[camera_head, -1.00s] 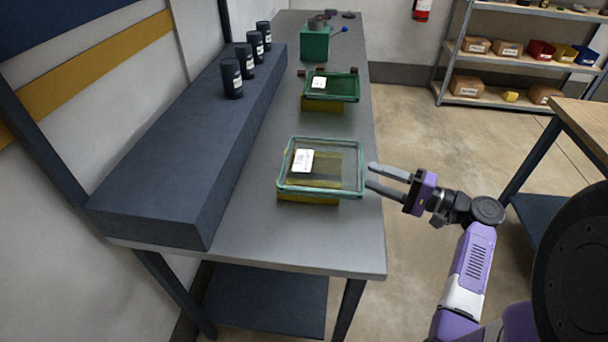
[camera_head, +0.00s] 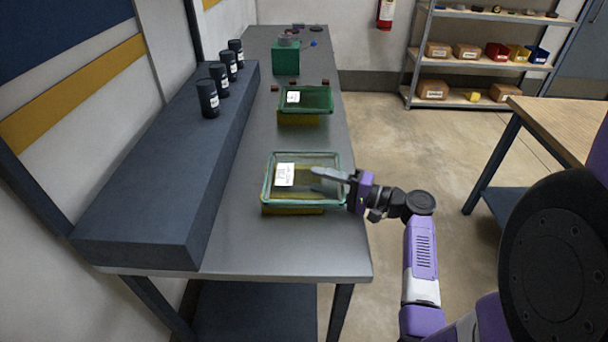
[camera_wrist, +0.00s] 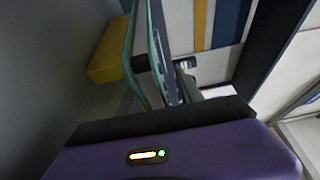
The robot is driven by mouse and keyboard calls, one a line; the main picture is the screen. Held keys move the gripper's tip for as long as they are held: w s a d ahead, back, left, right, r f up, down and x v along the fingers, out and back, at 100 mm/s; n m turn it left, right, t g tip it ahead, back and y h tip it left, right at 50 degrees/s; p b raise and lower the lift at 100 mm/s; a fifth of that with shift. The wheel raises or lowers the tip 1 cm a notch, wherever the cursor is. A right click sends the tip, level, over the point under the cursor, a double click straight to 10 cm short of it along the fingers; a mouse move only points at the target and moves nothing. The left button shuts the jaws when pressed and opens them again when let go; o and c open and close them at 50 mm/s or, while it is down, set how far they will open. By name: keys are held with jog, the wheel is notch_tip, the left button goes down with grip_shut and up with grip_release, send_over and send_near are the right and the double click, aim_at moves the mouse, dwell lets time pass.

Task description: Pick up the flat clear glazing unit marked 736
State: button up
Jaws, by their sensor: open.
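A flat clear pane with a teal rim (camera_head: 268,180) and a white label lies on a yellow block (camera_head: 290,211) near the front of the grey bench; the label is too small to read. A second, greener pane (camera_head: 318,103) with a white label lies on another yellow block farther back. My gripper (camera_head: 314,179) is open at the near pane's right edge, its fingers reaching over or around that edge; I cannot tell if they touch it. In the wrist view, teal rim edges (camera_wrist: 128,55) and the yellow block (camera_wrist: 108,55) show beyond my purple gripper body.
A long dark raised shelf (camera_head: 165,175) with several black labelled canisters (camera_head: 208,98) runs along the bench's left side. A green box (camera_head: 286,60) stands at the far end. Bare bench (camera_head: 290,245) lies in front of the near pane. A wooden table (camera_head: 560,120) stands right.

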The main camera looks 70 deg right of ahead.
grip_shut()
dwell(1.4)
jog(key=shift+r, duration=0.1)
